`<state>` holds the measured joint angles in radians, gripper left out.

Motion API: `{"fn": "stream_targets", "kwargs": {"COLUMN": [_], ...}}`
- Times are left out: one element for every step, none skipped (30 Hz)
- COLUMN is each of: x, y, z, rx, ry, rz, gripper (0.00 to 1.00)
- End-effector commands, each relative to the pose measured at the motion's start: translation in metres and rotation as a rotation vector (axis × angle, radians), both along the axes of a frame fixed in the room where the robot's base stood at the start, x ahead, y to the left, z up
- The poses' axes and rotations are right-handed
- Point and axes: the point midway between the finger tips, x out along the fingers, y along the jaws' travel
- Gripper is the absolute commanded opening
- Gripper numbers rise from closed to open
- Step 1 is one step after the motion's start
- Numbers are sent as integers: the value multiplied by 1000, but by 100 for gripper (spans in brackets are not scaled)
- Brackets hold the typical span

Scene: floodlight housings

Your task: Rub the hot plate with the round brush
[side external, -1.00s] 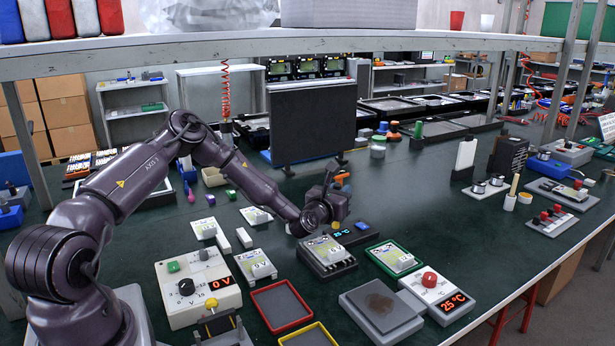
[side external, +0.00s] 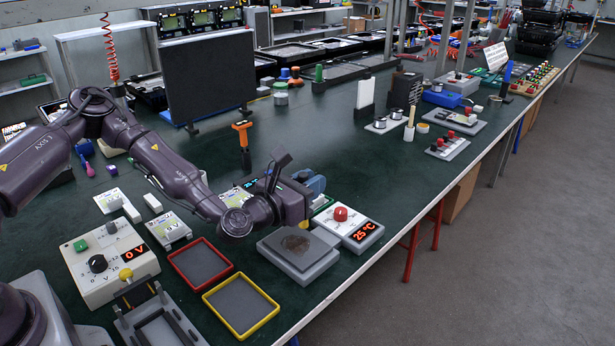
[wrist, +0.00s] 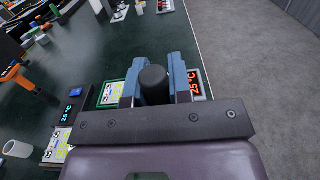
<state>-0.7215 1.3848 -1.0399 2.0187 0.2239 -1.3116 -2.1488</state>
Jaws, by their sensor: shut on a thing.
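The hot plate (side external: 297,246) is a grey slab with a brown stain on top, near the table's front edge. Its control box (side external: 348,226) has a red knob and reads 25 °C; part of that display shows in the wrist view (wrist: 194,82). My gripper (side external: 311,184) is just behind the plate in the side view, above the table. In the wrist view its blue fingers (wrist: 155,72) are shut on a dark, round-topped handle (wrist: 153,86), apparently the round brush. The bristles are hidden, and I cannot tell whether they touch anything.
Red (side external: 201,262) and yellow (side external: 241,305) rimmed trays lie left of the plate. An orange-handled tool (side external: 243,136) stands behind my gripper. A voltage supply box (side external: 108,262) is at the left. The table right of the control box is bare up to its edge.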

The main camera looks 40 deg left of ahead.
Motion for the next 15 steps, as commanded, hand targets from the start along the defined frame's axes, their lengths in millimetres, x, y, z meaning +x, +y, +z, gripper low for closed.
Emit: {"fn": "stream_targets", "kwargs": {"x": [0, 0, 0, 0, 0, 0, 0, 0, 0, 0, 0, 0, 0, 0, 0], "y": [0, 0, 0, 0, 0, 0, 0, 0, 0, 0, 0, 0, 0, 0, 0], "z": [-5, -7, -11, -14, -17, -20, -22, -25, -29, -32, -35, -38, -41, -44, -47], "rx": [0, 1, 1, 1, 1, 0, 0, 0, 0, 0, 0, 1, 1, 1, 0], "ry": [0, 0, 0, 1, 1, 0, -1, 0, 1, 1, 1, 0, 0, 0, 1], "rz": [0, 0, 0, 0, 0, 1, 1, 1, 1, 0, -1, -1, -1, 0, 1], "gripper": [0, 0, 0, 0, 0, 0, 0, 0, 0, 0, 0, 0, 0, 0, 0]}}
